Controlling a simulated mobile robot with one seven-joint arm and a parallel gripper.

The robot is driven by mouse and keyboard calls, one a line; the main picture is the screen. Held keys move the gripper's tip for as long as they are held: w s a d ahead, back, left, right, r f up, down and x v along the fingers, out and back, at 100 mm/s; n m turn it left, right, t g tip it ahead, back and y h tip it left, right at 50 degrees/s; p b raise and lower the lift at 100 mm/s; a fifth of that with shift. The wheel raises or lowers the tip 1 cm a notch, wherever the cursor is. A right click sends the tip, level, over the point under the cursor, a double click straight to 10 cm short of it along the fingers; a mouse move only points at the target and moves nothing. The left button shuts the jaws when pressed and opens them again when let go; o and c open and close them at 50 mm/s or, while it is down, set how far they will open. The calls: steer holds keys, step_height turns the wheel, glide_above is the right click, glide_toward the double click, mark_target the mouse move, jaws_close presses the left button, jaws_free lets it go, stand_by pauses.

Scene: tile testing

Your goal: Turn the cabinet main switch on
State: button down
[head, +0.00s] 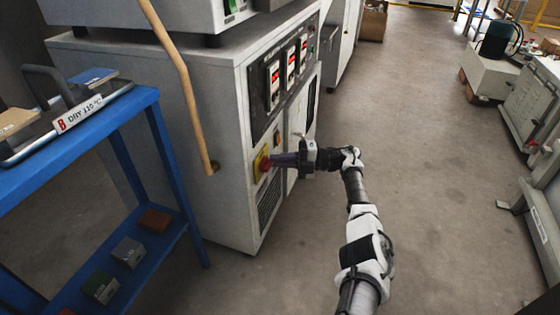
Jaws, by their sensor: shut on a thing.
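The grey cabinet (215,110) stands left of centre, with its dark control panel (283,72) on the right-hand face. The main switch (263,163), a red knob on a yellow plate, is low on that face below the panel. My gripper (272,161) reaches in from the right at the switch and is shut on its red knob. The fingers cover part of the knob, so its exact turn position cannot be told. A small orange-brown switch (277,137) sits just above the main switch.
A blue table (140,98) with a tray labelled DRY 110 °C (80,113) stands at the left.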

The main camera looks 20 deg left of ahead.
steer(key=c, duration=1.5)
jaws_free()
steer(key=shift+d, duration=0.1)
steer(key=b+v, duration=0.2)
steer(key=v, duration=0.5)
steer(key=shift+d, duration=0.15)
